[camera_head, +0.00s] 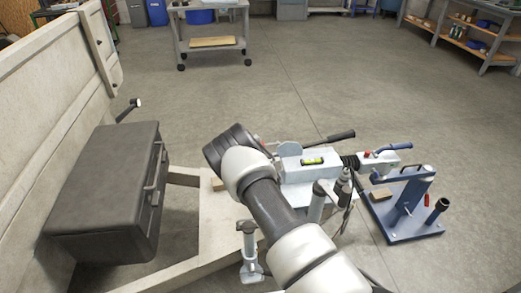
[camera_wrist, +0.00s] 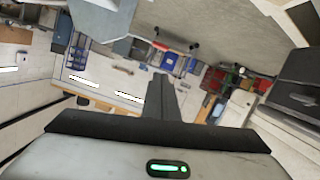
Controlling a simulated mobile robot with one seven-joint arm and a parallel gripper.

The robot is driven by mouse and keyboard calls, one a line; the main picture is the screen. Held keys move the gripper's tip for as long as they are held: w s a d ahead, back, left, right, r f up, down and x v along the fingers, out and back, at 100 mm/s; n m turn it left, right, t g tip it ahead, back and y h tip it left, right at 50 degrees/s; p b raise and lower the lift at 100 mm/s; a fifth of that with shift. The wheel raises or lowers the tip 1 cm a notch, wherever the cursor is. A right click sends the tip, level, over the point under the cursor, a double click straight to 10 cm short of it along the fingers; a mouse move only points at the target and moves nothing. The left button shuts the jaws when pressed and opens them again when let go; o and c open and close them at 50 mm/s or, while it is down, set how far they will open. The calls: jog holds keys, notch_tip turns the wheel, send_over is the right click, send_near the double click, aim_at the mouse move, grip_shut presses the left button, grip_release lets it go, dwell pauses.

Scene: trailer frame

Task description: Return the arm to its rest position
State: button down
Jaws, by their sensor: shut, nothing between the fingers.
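My gripper (camera_wrist: 160,82) shows in the wrist view as a dark pair of fingers, closed together with nothing between them. The wrist camera looks out across the room at a steep tilt. In the head view my white and dark arm reaches up from the bottom, over the trailer frame (camera_head: 215,230). Its far end is a dark part beside the trailer's coupling; I cannot make out the fingers there.
A dark storage box (camera_head: 105,195) sits left, beside the pale trailer wall (camera_head: 45,125). A trailer coupling (camera_head: 378,158) and a blue stand (camera_head: 405,205) are close on the arm's right. A wheeled cart (camera_head: 212,42) stands at the back. The floor between is clear.

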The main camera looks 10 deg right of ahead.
jog(key=shift+s+r, duration=0.15)
jog(key=shift+s, duration=0.3)
jog(key=s+d+r+m+g+h, duration=0.1)
jog(key=s+d+r+m+g, duration=0.1)
jog(key=r, duration=0.8)
jog(key=s+d+r+m+g, duration=0.1)
jog(key=s+r+m+g, duration=0.1)
jog(key=r, duration=0.9)
jog(key=s+a+r+g+y, duration=0.1)
jog(key=s+r+g+y, duration=0.1)
jog(key=s+r, duration=1.15)
jog(key=s+a+r+n+g, duration=0.1)
jog(key=s+r+g, duration=0.1)
jog(key=s, duration=1.4)
jog(key=s+r+n+g, duration=0.1)
jog(key=s+r+g, duration=0.1)
jog(key=s, duration=1.3)
notch_tip(320, 180, up, 23)
jog(key=p, duration=2.3)
jog(key=shift+w, duration=0.15)
